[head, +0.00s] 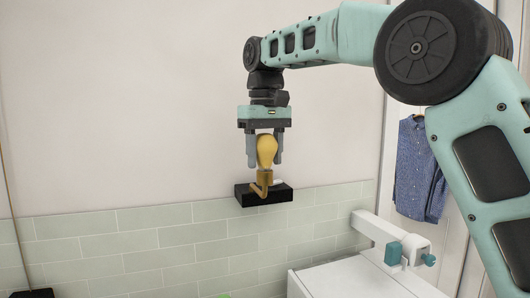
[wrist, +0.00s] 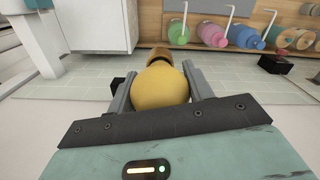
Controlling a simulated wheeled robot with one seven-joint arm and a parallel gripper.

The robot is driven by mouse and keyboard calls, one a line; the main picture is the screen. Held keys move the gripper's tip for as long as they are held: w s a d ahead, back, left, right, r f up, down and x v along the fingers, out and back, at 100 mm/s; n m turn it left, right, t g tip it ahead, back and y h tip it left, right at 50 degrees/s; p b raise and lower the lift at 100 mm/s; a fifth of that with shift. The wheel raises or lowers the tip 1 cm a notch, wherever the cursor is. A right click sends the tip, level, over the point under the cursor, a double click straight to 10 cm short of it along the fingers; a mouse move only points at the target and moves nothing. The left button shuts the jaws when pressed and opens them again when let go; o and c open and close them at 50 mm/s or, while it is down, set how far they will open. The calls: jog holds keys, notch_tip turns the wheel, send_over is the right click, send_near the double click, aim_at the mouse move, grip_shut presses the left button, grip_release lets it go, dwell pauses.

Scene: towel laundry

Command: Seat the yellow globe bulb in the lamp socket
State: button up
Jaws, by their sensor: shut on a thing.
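My gripper (head: 265,153) points straight down and is shut on the yellow globe bulb (head: 266,147), with a finger on each side of the globe. In the wrist view the bulb (wrist: 160,88) sits between the two fingers, its narrow end away from me. A gold-coloured lamp socket (head: 262,180) with a curved piece shows directly below the bulb, in front of a black box (head: 263,196). Bulb and socket overlap in the head view, so I cannot tell whether the bulb's base is inside the socket or just above it. A brownish-gold part (wrist: 160,54) shows beyond the globe in the wrist view.
A white appliance (head: 355,278) with a white and teal fitting (head: 400,247) stands at the lower right. A blue shirt (head: 420,168) hangs at the right. In the wrist view, several coloured bottles (wrist: 213,35) line a wooden shelf. The wall left of the gripper is clear.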

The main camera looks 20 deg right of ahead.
jog(key=o, duration=1.1)
jog(key=shift+r, duration=0.1)
jog(key=shift+r, duration=3.65)
